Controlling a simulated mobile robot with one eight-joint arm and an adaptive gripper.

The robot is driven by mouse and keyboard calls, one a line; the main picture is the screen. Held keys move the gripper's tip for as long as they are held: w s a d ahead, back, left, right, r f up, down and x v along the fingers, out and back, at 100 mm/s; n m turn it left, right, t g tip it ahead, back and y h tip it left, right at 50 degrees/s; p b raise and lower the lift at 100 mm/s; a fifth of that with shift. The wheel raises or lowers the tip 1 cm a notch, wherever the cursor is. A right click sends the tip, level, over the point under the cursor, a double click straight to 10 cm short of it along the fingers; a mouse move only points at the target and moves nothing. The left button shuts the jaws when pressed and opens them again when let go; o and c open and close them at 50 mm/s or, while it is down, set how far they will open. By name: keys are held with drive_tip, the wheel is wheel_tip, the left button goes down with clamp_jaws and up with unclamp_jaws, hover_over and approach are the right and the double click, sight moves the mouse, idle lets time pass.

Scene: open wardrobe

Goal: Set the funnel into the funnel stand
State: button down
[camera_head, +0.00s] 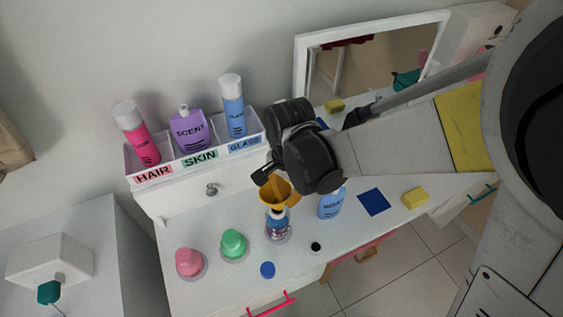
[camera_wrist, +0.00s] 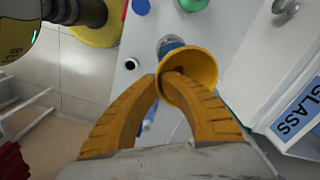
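The orange-yellow funnel (camera_head: 278,194) is at the mouth of a clear bottle (camera_head: 278,230) with a blue neck. It also shows in the wrist view (camera_wrist: 205,72), mouth toward the camera. I cannot tell whether its spout is inside the neck or just above it. My gripper (camera_head: 264,178) reaches down to the funnel. In the wrist view, its fingers (camera_wrist: 162,80) close on the funnel's wall, one inside the mouth and one outside. A small white piece with a dark round top (camera_head: 315,247) stands right of the bottle; I cannot tell if it is the funnel stand.
A blue cap (camera_head: 267,270), a green item (camera_head: 233,243) and a pink item (camera_head: 189,262) are toward the front. A labelled rack (camera_head: 215,157) with several bottles is behind. A blue cloth (camera_head: 374,202) and yellow sponge (camera_head: 415,198) lie right.

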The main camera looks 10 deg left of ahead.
sight(287, 199)
drive_tip(key=shift+r+p, duration=1.6)
drive_tip(key=shift+r, duration=0.75)
